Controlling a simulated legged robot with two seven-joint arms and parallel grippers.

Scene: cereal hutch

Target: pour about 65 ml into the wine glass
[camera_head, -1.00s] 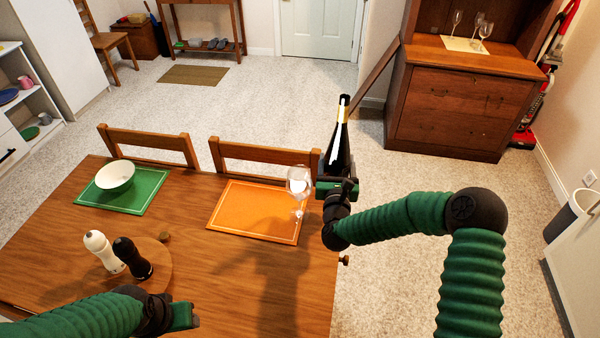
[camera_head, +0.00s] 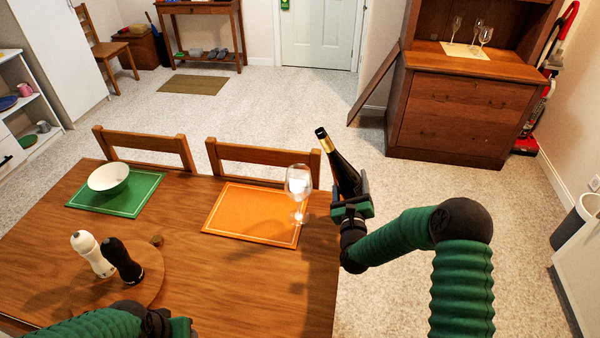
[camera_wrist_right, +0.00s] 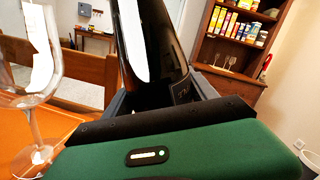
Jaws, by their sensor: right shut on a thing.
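A clear wine glass (camera_head: 298,185) stands upright at the right edge of the orange placemat (camera_head: 252,214); it also shows at the left of the right wrist view (camera_wrist_right: 38,60). My right gripper (camera_head: 352,208) is shut on a dark wine bottle (camera_head: 342,172), just right of the glass and beyond the table's right edge. The bottle tilts left, its gold neck above and to the right of the glass, apart from it. The bottle fills the middle of the right wrist view (camera_wrist_right: 165,50). My left gripper (camera_head: 180,328) is low at the bottom edge; its fingertips are unclear.
A white bowl (camera_head: 108,178) sits on a green placemat (camera_head: 140,200). White (camera_head: 90,252) and black (camera_head: 120,260) mills stand on a round wooden board (camera_head: 140,285). Chairs (camera_head: 262,160) line the far table side. A hutch (camera_head: 455,110) with several glasses stands behind.

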